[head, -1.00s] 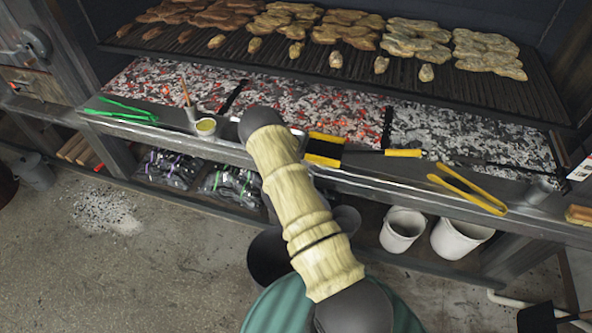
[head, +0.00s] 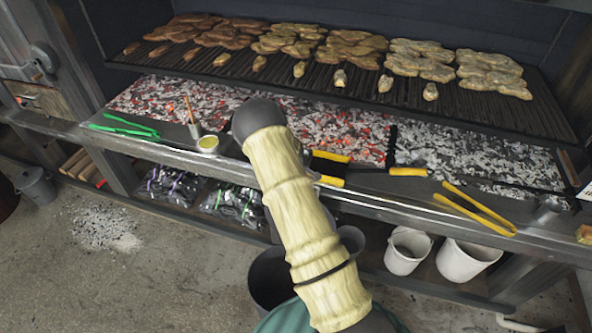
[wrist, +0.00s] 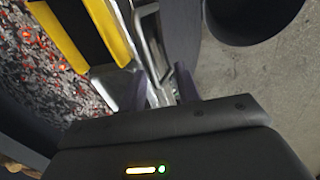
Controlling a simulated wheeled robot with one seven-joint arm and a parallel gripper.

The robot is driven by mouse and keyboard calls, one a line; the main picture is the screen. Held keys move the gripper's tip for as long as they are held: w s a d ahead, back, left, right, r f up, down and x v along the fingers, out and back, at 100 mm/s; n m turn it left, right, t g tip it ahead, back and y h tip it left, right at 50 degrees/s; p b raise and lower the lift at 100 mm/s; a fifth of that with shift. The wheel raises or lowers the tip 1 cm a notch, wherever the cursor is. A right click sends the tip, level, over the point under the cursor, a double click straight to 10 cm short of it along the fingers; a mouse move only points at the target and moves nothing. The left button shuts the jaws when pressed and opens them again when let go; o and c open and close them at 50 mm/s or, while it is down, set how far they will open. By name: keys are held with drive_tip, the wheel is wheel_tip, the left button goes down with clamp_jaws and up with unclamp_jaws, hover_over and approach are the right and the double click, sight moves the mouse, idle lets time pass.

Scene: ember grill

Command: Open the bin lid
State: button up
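A rounded green top (head: 283,319), possibly the bin lid, shows at the bottom edge of the head view, mostly cut off and partly behind my arm. Whether it is open or shut cannot be told. A dark round bin (head: 268,285) stands just beyond it, left of my arm. My gripper is hidden behind my arm in the head view. In the wrist view my gripper (wrist: 161,88) has its two fingers apart with nothing held, over the metal counter edge. A dark round container (wrist: 250,18) is beyond it at upper right.
The grill counter (head: 400,200) runs across. It carries a yellow-handled tool (head: 408,171), yellow tongs (head: 475,207), green tongs (head: 125,128) and a sauce cup (head: 208,144). Glowing coals lie behind. White buckets (head: 465,260) stand below. Floor at left is mostly free.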

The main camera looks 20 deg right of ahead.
drive_tip(key=b+v, duration=0.2)
drive_tip(key=v, duration=0.7)
drive_tip(key=shift+s+a+r, duration=0.15)
drive_tip(key=shift+a+r, duration=0.05)
drive_tip(key=shift+r, duration=0.05)
drive_tip(key=s+a+r+m+y, duration=0.1)
drive_tip(key=s+a+r+m, duration=0.2)
drive_tip(key=s, duration=0.5)
drive_tip(key=s+a+r+m, duration=0.3)
drive_tip(key=s+a+r, duration=0.2)
drive_tip(key=s, duration=0.4)
drive_tip(key=s+a+r+m+y, duration=0.1)
drive_tip(key=s+a+r+m, duration=0.1)
drive_tip(key=s+a+r, duration=0.3)
drive_tip(key=s+a, duration=0.1)
drive_tip(key=s, duration=0.2)
drive_tip(key=shift+s+m+y, duration=0.25)
drive_tip(key=shift+m+y, duration=0.05)
drive_tip(key=shift+m, duration=0.1)
drive_tip(key=shift+a, duration=0.15)
